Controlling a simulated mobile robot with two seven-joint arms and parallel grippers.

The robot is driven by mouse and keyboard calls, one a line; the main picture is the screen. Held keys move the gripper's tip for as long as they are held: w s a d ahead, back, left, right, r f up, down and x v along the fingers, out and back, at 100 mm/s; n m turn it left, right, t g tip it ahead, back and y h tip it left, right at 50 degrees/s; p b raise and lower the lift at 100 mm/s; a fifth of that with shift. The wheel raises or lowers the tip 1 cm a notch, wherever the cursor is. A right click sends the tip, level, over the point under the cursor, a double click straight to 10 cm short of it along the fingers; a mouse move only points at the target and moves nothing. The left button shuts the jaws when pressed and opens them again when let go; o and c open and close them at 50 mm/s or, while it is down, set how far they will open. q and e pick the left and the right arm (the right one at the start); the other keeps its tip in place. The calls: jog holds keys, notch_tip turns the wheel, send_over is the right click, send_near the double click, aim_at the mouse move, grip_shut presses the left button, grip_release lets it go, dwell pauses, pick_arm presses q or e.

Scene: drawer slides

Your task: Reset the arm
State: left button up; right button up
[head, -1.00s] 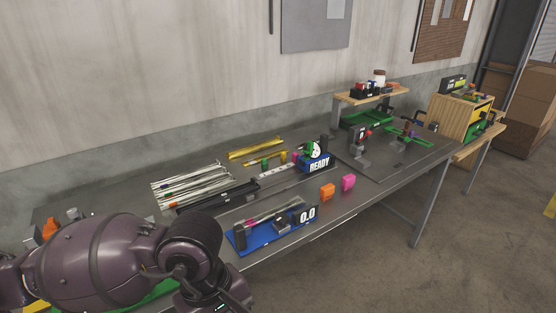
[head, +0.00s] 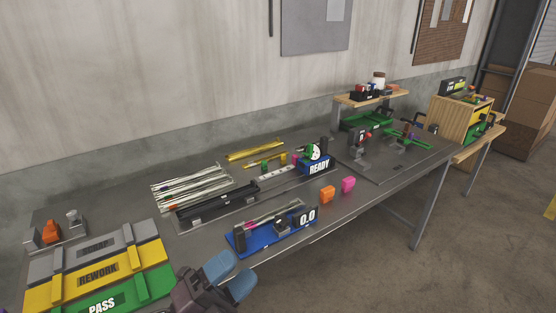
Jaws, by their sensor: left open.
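My left gripper (head: 231,275) shows at the bottom of the head view, with two blue-grey fingers spread apart and nothing between them. It is at the front edge of the workbench (head: 350,205), to the right of the green PASS tray and below the blue measuring fixture (head: 272,230) with the 0.0 display. Most of the left arm is out of the picture. My right gripper does not show.
The REWORK and PASS trays (head: 150,253) lie at the left. Silver slide rails (head: 190,183), a black rail fixture (head: 215,205) and the READY box (head: 318,167) stand behind.

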pick_arm(q)
jog(key=a+f+n+t+y, duration=0.3)
jog(key=a+f+n+y, duration=1.15)
jog(key=n, duration=0.45)
jog(key=s+a+f+n+g+y, duration=0.2)
jog(key=s+a+f+n, duration=0.1)
jog(key=s+f, duration=0.2)
jog(key=s+a+f+n+g+y, duration=0.2)
jog(key=s+a+f+n+g, duration=0.1)
jog(key=f, duration=0.5)
jog(key=shift+s+f+n+g, duration=0.35)
jog(key=shift+s+n, duration=0.35)
jog(key=shift+s, duration=0.45)
